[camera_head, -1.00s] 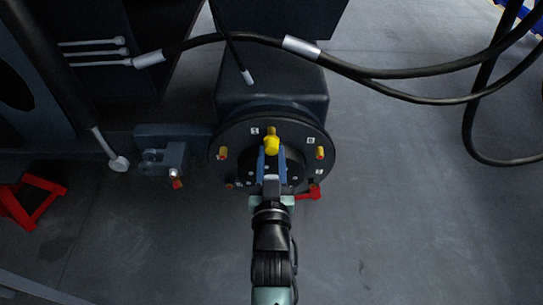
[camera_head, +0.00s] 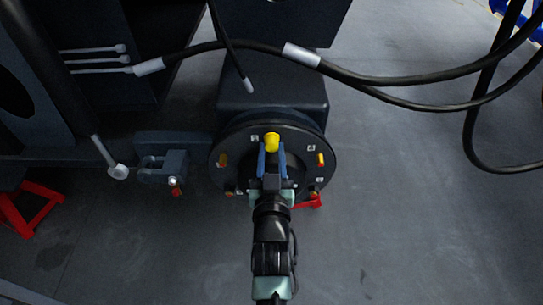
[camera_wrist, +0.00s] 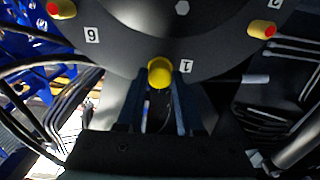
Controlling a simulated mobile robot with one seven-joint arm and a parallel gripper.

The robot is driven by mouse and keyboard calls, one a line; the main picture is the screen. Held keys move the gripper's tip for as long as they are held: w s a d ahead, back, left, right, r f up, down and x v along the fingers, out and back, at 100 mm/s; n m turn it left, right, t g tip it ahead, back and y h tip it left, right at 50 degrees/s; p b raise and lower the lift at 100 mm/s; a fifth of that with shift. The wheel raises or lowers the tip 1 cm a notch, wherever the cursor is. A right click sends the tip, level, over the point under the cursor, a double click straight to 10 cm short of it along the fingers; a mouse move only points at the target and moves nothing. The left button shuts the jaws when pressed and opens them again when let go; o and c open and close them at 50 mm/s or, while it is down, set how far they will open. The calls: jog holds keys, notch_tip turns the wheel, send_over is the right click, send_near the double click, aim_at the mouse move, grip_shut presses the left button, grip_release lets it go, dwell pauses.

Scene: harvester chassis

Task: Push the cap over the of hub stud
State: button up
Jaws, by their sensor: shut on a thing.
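The dark round hub (camera_head: 243,172) faces me, with studs around its rim; it fills the top of the wrist view (camera_wrist: 213,52). A yellow cap (camera_head: 272,141) is at the top stud position, beside the label 1, and also shows in the wrist view (camera_wrist: 160,73). The stud behind it is hidden, so I cannot tell how far the cap sits over it. My gripper (camera_head: 272,152) has its blue fingers on either side of the cap, shut on it at the fingertips (camera_wrist: 159,86).
Yellow pieces with red tips sit at the hub's left (camera_head: 222,160) and right (camera_head: 320,160). A grey bracket (camera_head: 162,165) stands left of the hub. Black hoses (camera_head: 385,79) cross above and to the right. A red stand (camera_head: 32,208) is at lower left.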

jog(key=shift+w, duration=0.15)
jog(key=o, duration=1.1)
jog(key=shift+c, duration=0.2)
jog(key=shift+s+p, duration=0.8)
jog(key=shift+s, duration=1.7)
jog(key=s+p, duration=0.3)
jog(key=s, duration=1)
